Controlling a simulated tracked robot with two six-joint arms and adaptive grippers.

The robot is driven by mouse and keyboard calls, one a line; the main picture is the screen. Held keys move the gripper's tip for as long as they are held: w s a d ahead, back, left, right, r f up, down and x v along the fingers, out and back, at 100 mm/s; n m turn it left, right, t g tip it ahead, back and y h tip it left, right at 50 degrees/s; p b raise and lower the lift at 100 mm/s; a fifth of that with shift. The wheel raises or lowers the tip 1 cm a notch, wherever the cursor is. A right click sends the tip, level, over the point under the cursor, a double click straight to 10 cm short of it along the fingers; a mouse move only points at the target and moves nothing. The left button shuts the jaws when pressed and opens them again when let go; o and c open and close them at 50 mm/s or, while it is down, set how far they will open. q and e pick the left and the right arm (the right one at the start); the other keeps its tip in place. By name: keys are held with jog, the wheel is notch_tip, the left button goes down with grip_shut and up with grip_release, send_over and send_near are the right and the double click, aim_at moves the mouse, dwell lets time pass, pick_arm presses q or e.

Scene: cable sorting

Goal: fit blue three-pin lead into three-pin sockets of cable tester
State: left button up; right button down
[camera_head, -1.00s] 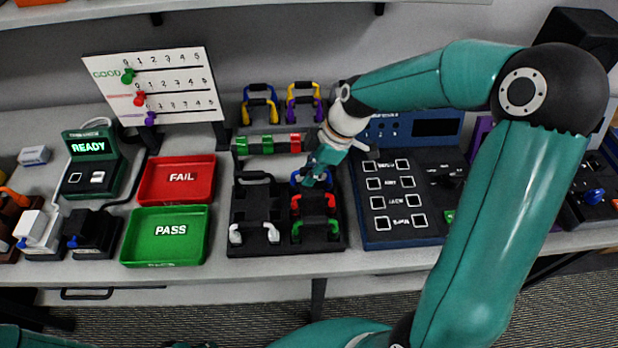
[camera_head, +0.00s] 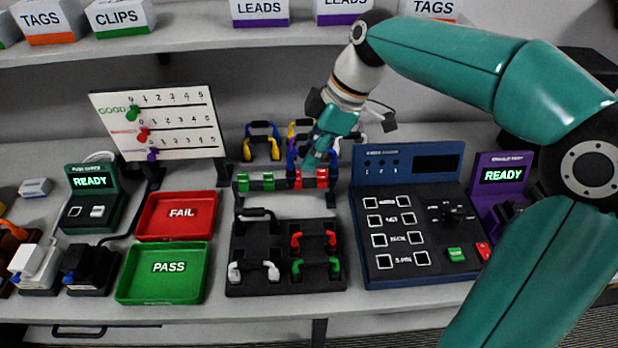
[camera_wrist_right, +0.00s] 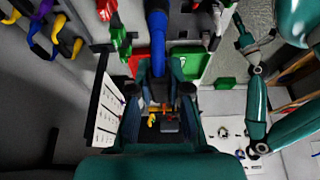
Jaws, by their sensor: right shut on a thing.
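The gripper hides much of the lead. In the right wrist view the blue lead (camera_wrist_right: 157,42) stands out between the fingers. The blue cable tester (camera_head: 408,215) lies to the right of the gripper, with two columns of square sockets. Its bottom label (camera_head: 403,260) seems to read 3-PIN, but is small. My left gripper (camera_wrist_right: 246,42) seems to show in the right wrist view, too small to judge.
Red FAIL (camera_head: 177,228) and green PASS (camera_head: 165,298) trays stand left. A purple READY unit (camera_head: 503,187) stands right of the tester. The block rack (camera_head: 283,181) lies behind the holder.

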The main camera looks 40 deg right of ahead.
notch_tip(320, 180, up, 4)
jog(key=shift+f+p, duration=0.25)
jog(key=shift+p, duration=0.05)
jog(key=shift+r+p, duration=1.15)
jog(key=shift+r, duration=0.25)
jog(key=shift+a+f, duration=0.1)
